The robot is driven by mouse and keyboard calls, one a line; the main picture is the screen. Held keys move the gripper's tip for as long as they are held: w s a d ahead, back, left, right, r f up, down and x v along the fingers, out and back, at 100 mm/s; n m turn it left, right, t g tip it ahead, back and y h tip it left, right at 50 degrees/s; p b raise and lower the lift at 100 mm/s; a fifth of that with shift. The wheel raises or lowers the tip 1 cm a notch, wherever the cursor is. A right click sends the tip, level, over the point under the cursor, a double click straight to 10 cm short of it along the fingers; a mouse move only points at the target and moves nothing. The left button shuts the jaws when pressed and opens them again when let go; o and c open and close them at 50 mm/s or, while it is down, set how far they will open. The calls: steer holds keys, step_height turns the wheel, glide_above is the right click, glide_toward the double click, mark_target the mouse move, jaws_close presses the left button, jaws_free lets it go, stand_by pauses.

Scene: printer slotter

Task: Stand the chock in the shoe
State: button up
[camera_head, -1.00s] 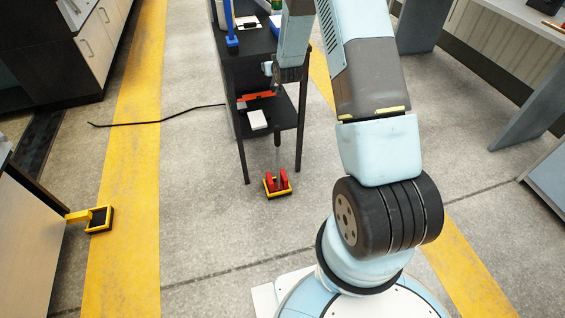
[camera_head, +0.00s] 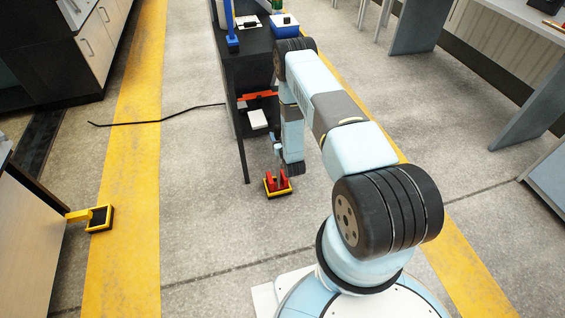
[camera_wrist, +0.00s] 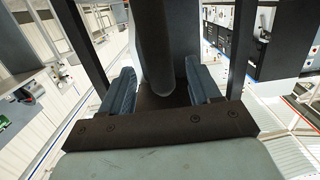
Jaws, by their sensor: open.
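A red piece, which looks like the chock (camera_head: 270,178), stands in a yellow-rimmed black tray (camera_head: 279,194) on the floor by the dark stand's legs. A thin grey post rises by the red piece. A second yellow-rimmed black tray, perhaps the shoe (camera_head: 98,219), is empty on the floor at the left, with a yellow arm to the cabinet side. My gripper (camera_head: 287,170) is low at the red piece, partly hiding it. In the wrist view its blue-padded fingers are open, with a dark rounded bar (camera_wrist: 168,45) between them. I cannot tell whether they touch it.
The dark stand (camera_head: 247,47) with shelves is just behind my gripper. A thin black cable (camera_head: 160,122) lies on the floor to its left. A pale cabinet (camera_head: 30,250) is at the left edge. The floor between the two trays is clear.

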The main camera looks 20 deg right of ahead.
steer(key=s+f+t, duration=0.1)
steer(key=s+f, duration=0.7)
steer(key=w, duration=1.3)
steer(key=shift+w, duration=0.15)
steer(key=shift+f, duration=0.1)
steer(key=shift+c, duration=0.3)
jaws_close()
stand_by(0.5)
steer(key=shift+c, duration=2.2)
jaws_free()
steer(key=c, duration=0.5)
steer(key=o, duration=0.5)
steer(key=shift+w, duration=0.1)
steer(key=shift+c, duration=0.2)
jaws_close()
